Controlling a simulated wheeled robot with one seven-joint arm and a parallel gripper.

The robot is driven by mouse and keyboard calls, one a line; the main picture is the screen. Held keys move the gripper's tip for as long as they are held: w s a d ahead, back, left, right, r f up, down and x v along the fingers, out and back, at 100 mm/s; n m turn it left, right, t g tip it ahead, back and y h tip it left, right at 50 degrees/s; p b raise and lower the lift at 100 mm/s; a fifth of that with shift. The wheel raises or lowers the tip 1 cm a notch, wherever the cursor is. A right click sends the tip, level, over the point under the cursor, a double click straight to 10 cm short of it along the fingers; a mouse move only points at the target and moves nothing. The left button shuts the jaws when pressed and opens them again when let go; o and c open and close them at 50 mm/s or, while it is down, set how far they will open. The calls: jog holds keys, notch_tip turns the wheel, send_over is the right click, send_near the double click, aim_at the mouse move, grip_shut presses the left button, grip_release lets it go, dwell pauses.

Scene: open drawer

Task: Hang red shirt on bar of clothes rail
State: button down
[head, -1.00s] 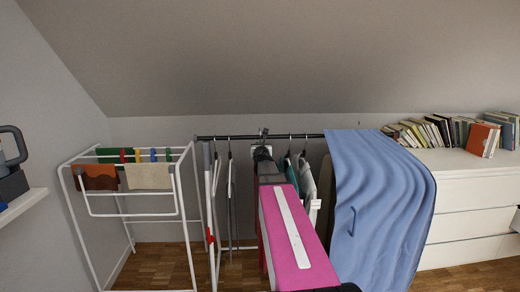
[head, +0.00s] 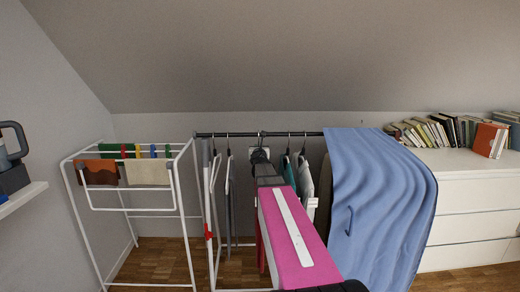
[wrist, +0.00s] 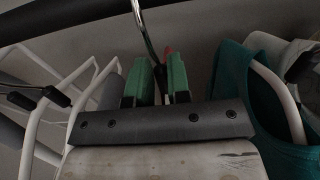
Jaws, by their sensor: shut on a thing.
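My gripper (wrist: 158,85) has green finger pads shut on the metal hook of a hanger (wrist: 147,32). The hook rises out of the top of the wrist view, close to the dark bar (wrist: 75,10). A narrow strip of dark red cloth, apparently the red shirt (head: 261,246), shows left of my pink arm; the arm hides the rest. I cannot tell whether the hook rests on the bar.
Hangers (head: 229,185) hang left of my gripper; a teal garment (head: 290,172) and a grey-white one (head: 306,185) hang close on its right. A blue cloth (head: 380,200) covers the rail's right end. A drying rack (head: 175,205) stands left, a white dresser (head: 465,205) right.

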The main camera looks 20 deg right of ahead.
jog(key=c, duration=1)
grip_release()
jog(key=shift+s, duration=0.1)
jog(key=v, duration=1)
jog(key=shift+s+a, duration=0.15)
jog(key=shift+s, duration=0.2)
jog(key=s+a+f+n+g+y, duration=0.35)
jog(key=a+f+n, duration=0.35)
jog(key=f+n, duration=0.3)
jog(key=s+a+f+n+g+y, duration=0.2)
jog(key=a+f+n+g+y, duration=0.15)
jog(key=a+f+n, duration=0.6)
jog(key=s+f+n+g+h, duration=0.1)
jog(key=s+f+n+g, duration=0.4)
jog(key=s+n, duration=0.3)
jog(key=s+f+n+g, duration=0.5)
jog(key=s+n, duration=0.4)
jog(key=n, duration=0.3)
jog(key=shift+s+f+h, duration=0.3)
jog(key=shift+f+h, duration=0.1)
jog(key=shift+f, duration=0.45)
